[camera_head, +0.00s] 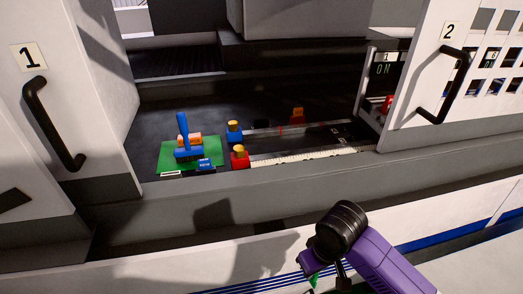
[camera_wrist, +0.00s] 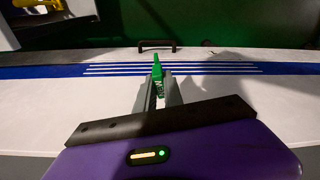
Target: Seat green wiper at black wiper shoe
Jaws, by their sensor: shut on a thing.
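My gripper (camera_wrist: 157,92) is shut on the green wiper (camera_wrist: 157,72), which sticks out beyond the fingertips in the wrist view. In the head view my gripper is low, right of centre, in front of the machine, and only a bit of the green wiper (camera_head: 314,281) shows below my wrist. The black wiper shoe cannot be made out with certainty. Small dark parts sit along the rails inside the open machine, too small to tell apart. The wiper is apart from them, outside the machine.
Door 1 (camera_head: 60,120) stands at left and door 2 (camera_head: 435,75) at right, with the bay open between them. Inside are a green mat (camera_head: 206,144) with a blue-handled tool (camera_head: 183,133), a pale rail (camera_head: 310,155), and red (camera_head: 240,157) and blue (camera_head: 234,133) blocks. The front sill (camera_head: 270,190) runs across.

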